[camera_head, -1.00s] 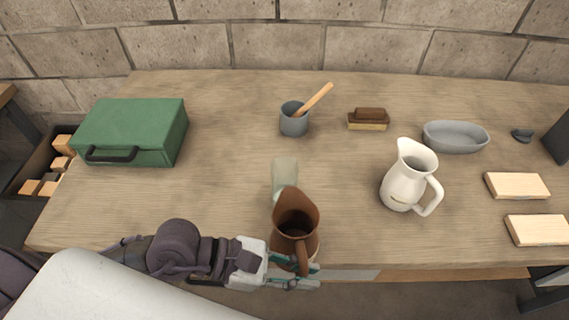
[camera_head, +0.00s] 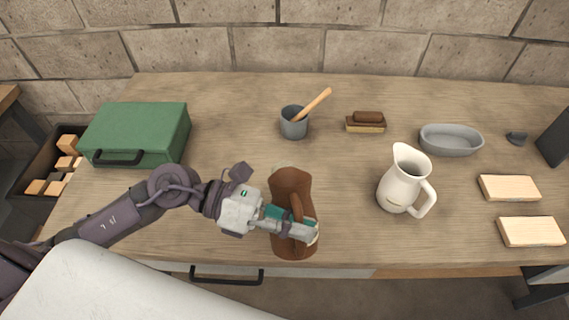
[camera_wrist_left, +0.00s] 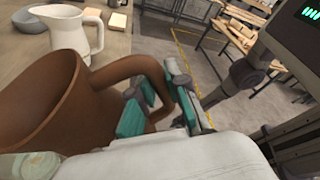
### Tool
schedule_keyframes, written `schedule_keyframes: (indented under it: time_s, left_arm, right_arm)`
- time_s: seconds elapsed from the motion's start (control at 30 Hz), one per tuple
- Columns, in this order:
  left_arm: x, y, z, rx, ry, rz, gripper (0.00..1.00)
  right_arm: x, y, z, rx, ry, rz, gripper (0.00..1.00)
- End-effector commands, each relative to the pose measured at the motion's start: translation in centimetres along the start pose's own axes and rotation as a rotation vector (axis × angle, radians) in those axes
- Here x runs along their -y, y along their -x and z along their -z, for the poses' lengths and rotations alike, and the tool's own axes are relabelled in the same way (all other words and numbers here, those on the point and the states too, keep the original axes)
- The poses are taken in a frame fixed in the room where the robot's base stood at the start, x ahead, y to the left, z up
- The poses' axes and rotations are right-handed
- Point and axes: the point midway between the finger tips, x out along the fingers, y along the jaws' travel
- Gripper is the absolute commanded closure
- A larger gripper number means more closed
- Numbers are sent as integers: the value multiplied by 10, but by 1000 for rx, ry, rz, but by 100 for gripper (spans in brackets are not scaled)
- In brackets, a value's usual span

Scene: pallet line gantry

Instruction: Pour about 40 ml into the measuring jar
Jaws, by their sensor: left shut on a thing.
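My left gripper (camera_head: 298,226) is shut on the handle of a brown jug (camera_head: 290,190), which is tilted with its mouth away from me. In the left wrist view, the gripper's teal fingers (camera_wrist_left: 158,103) close around the handle of the brown jug (camera_wrist_left: 75,108). The measuring jar, pale and glassy, is almost wholly hidden behind the jug; only a bit of its rim (camera_head: 283,168) shows. A pale glassy edge, probably the jar (camera_wrist_left: 28,166), shows beside the jug in the wrist view. Any liquid or stream is hidden. My right gripper is not in view.
A white pitcher (camera_head: 400,188) stands right of the jug. Behind are a grey cup with a wooden stick (camera_head: 294,127), a brush (camera_head: 366,123) and a grey dish (camera_head: 450,142). A green case (camera_head: 137,130) lies left. Wooden blocks (camera_head: 510,188) lie right.

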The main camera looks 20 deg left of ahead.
Motion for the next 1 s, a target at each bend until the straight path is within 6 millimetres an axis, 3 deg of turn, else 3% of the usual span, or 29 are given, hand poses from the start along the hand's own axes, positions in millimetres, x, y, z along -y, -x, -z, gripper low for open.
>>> schedule_keyframes:
  time_s: [0.1,0.13,1.0]
  left_arm:
    - [-6,5,-10,19,61,26,100]
    - [-4,8,-20,27,91,37,100]
    - [-4,21,-49,70,304,128,100]
  right_arm:
    - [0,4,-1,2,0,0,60]
    - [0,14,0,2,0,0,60]
    - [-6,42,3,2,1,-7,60]
